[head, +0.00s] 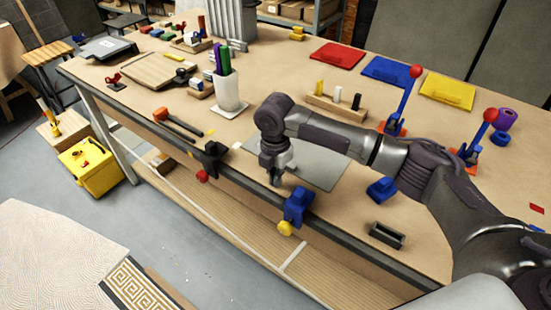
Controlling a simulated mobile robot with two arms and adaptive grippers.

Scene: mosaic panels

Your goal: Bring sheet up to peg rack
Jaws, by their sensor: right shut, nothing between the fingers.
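A thin grey sheet (322,170) lies flat on the workbench, near its front edge. My right arm passes over it and hides part of it. My right gripper (275,178) points down at the front left side of the sheet, shut and empty. I cannot tell whether the fingertips touch the sheet or the bench. The peg rack (325,105), a wooden bar with yellow, white and black pegs, stands behind the sheet, apart from it. My left gripper is not in view.
A blue clamp (297,206) and a black clamp (213,160) sit on the bench's front edge. A white cup (228,95) with markers stands left of the rack. Red-knobbed toggle clamps (400,105) stand to the right. A blue block (381,190) lies right of the sheet.

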